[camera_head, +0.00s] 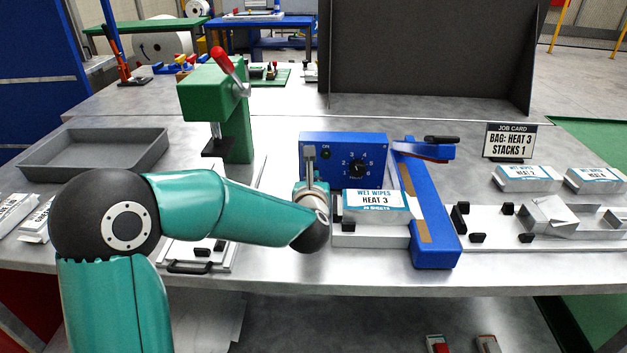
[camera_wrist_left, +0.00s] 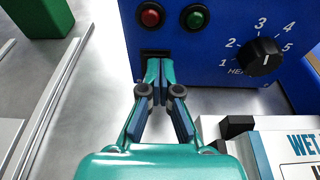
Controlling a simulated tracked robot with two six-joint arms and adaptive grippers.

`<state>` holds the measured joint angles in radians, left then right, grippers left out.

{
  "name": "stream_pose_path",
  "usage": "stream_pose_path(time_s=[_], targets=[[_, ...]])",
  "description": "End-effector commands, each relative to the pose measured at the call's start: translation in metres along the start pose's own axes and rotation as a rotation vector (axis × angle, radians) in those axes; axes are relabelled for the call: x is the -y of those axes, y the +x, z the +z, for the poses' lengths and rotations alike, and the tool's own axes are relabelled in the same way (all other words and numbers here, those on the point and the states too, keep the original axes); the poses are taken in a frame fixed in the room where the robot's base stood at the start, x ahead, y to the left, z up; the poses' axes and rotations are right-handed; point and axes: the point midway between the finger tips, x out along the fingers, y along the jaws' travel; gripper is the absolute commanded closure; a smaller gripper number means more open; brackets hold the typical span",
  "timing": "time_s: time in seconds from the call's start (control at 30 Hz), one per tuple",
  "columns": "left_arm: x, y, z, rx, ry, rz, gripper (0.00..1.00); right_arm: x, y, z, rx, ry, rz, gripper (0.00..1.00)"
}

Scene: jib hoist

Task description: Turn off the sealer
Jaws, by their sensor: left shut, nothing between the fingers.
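The sealer's blue control box (camera_head: 372,144) stands mid-table, with its long blue sealing arm (camera_head: 432,225) to the right. In the left wrist view its face has a red button or lamp (camera_wrist_left: 149,15), a green one (camera_wrist_left: 197,17) and a black numbered heat dial (camera_wrist_left: 264,57). A black switch opening (camera_wrist_left: 150,53) is under the red one. My left gripper (camera_head: 309,152) is shut and empty in front of the box; its fingertips (camera_wrist_left: 155,62) are at the black opening and partly hide it. I cannot tell whether they touch it. My right gripper is out of view.
A wet wipes stack (camera_head: 375,203) lies on a grey block right of my left gripper. A green press with a red handle (camera_head: 238,130) stands to the left, behind my arm. A grey tray (camera_head: 95,152) is far left; a job card (camera_head: 509,140) stands at right.

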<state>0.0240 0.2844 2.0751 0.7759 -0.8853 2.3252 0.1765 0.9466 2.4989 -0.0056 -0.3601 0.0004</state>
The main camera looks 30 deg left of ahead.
Motion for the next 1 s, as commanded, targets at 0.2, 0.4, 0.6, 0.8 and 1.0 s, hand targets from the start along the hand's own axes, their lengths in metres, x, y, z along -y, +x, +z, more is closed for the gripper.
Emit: stream_pose_path(time_s=[0.2, 0.4, 0.6, 0.8, 1.0], targets=[[0.004, -0.013, -0.004, 0.001, -0.001, -0.005, 1.00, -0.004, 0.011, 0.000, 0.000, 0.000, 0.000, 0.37], [0.006, -0.048, 0.001, 0.003, -0.003, -0.005, 1.00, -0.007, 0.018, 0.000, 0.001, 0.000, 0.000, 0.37], [0.007, -0.091, 0.009, 0.003, -0.002, -0.006, 1.00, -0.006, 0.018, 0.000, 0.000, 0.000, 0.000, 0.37], [0.008, -0.119, 0.014, 0.001, 0.000, -0.006, 1.00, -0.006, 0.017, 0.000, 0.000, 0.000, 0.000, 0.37], [0.007, -0.129, 0.015, 0.000, 0.001, -0.004, 1.00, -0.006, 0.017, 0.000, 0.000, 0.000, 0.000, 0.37]])
